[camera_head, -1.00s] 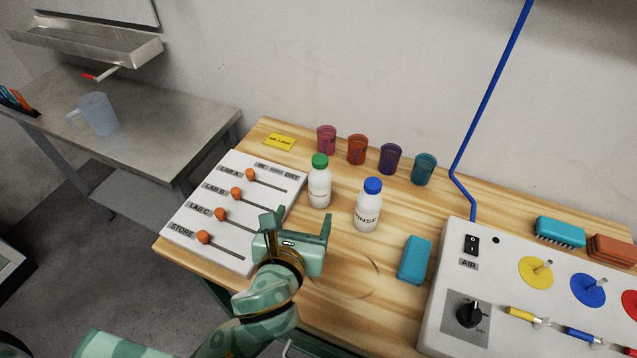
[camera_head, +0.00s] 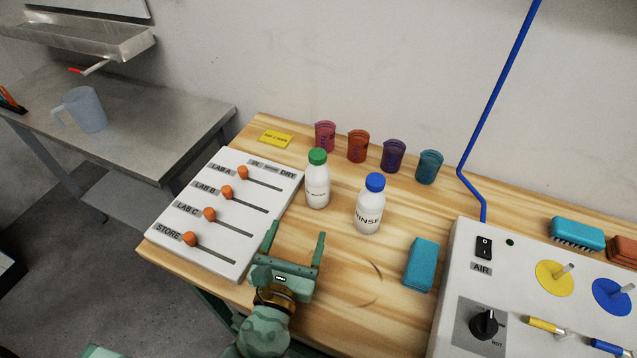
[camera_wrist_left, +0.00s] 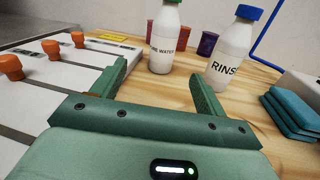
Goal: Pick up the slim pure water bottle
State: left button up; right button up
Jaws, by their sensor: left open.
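The slim pure water bottle (camera_head: 317,186) is white with a green cap and stands upright on the wooden table. In the left wrist view the bottle (camera_wrist_left: 164,42) stands ahead, between the lines of the two fingers, its label partly readable as "water". My left gripper (camera_head: 296,243) is open and empty, in front of the bottle and apart from it. Its fingers (camera_wrist_left: 160,82) point toward the bottle. A white bottle with a blue cap marked RINSE (camera_head: 369,208) stands just right of it, also seen in the left wrist view (camera_wrist_left: 233,55). My right gripper is not in view.
A white slider panel (camera_head: 225,218) with orange knobs lies left of the gripper. Several coloured cups (camera_head: 358,146) stand behind the bottles. A blue sponge-like block (camera_head: 421,264) lies to the right, beside a grey control box (camera_head: 462,270). A yellow card (camera_head: 276,139) lies at the back.

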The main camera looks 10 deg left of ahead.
aim_at(313, 192)
pick_arm(q)
jog(key=shift+w+d+r, duration=0.15)
jog(key=shift+n, duration=0.3)
jog(key=w, duration=1)
jog(key=shift+d, duration=0.15)
jog(key=w, duration=0.6)
jog(key=shift+d+r, duration=0.15)
jog(key=shift+d, duration=0.1)
jog(key=shift+c, duration=0.3)
jog(key=shift+r, duration=0.1)
jog(key=c, duration=1.3)
jog(key=shift+r, duration=0.1)
